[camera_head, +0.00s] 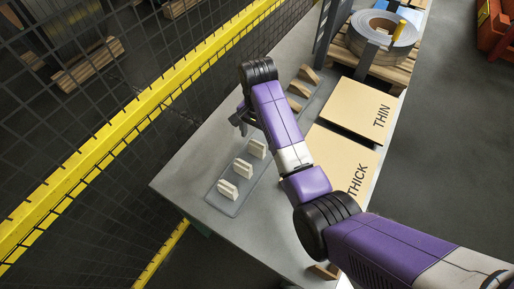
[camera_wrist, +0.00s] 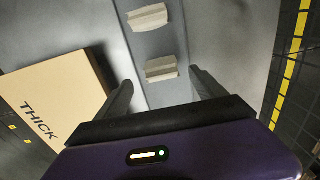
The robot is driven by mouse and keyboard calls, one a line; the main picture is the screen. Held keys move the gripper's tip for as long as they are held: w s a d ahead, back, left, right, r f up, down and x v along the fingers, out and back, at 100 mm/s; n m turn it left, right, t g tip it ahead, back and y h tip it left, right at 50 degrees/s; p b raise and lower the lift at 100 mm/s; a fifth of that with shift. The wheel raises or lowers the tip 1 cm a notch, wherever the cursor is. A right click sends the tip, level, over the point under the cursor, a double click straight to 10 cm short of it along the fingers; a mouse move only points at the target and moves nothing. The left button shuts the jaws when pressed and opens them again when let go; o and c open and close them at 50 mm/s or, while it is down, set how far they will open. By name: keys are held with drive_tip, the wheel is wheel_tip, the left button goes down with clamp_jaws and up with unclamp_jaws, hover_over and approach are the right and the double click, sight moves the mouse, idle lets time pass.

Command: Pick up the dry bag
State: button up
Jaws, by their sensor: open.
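No object is clearly marked as the dry bag. Several small cream pieces (camera_head: 243,168) stand in a row on a grey strip-like tray (camera_head: 215,198), and I cannot tell whether one is the bag. In the wrist view, one cream piece (camera_wrist: 161,69) lies between and just beyond the fingertips, and another cream piece (camera_wrist: 148,17) lies farther off. My gripper (camera_wrist: 160,88) is open, with nothing held between its fingers. In the head view my gripper (camera_head: 241,119) is above the tray, behind the cream pieces, partly hidden by my arm.
Tan boards marked THIN (camera_head: 357,105) and THICK (camera_head: 338,160) lie right of the tray. Brown wedges (camera_head: 299,89) stand farther along it. A steel coil (camera_head: 384,30) sits on a pallet at the back. A yellow-framed mesh fence (camera_head: 150,105) runs along the left.

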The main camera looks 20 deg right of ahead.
drive_tip(key=shift+w+a+f+p, duration=0.1)
drive_tip(key=shift+f+p, duration=0.45)
drive_tip(key=shift+f, duration=2.55)
drive_tip(key=c, duration=1.5)
drive_tip(key=shift+o, duration=0.2)
drive_tip(key=shift+r, duration=0.15)
wheel_tip(320, 180, up, 15)
drive_tip(key=p, duration=0.2)
wheel_tip(320, 180, up, 4)
drive_tip(key=r+p, duration=0.1)
hover_over(257, 144)
drive_tip(key=shift+f, duration=0.1)
